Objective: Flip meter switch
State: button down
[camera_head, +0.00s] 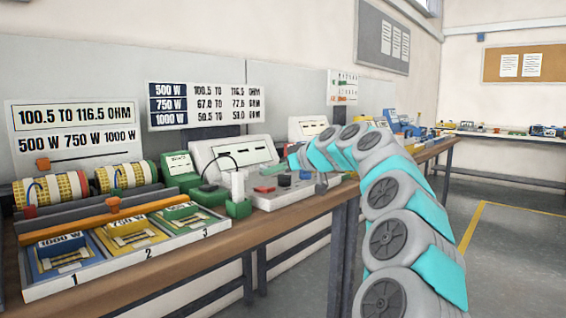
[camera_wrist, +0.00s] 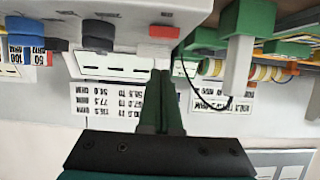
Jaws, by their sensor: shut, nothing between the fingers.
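The meter is a white slanted unit with a display panel (camera_head: 235,155) and a low box in front of it. A red switch (camera_head: 264,189) sits on the box's left front. In the wrist view, which appears upside down, the red switch (camera_wrist: 163,32) is close beyond my fingertips. My gripper (camera_wrist: 160,73) is shut and empty, its two dark green fingers side by side. They look lined up with the switch; I cannot tell whether they touch it. In the head view my fingers are not clear. A blue knob (camera_wrist: 100,32) and a dark knob (camera_wrist: 25,25) lie beside the switch.
A green holder with an upright white probe (camera_head: 238,187) and black lead stands left of the meter box. Further left are a tray (camera_head: 140,268) with several coloured modules and striped resistor coils (camera_head: 50,190). Signs stand behind. Open floor lies right of the bench.

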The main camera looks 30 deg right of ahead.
aim_at(264, 189)
jog(key=shift+s+d+f, duration=0.1)
jog(key=shift+s+f, duration=0.1)
jog(key=shift+f, duration=0.55)
jog(key=shift+s+f, duration=0.15)
jog(key=shift+f, duration=0.55)
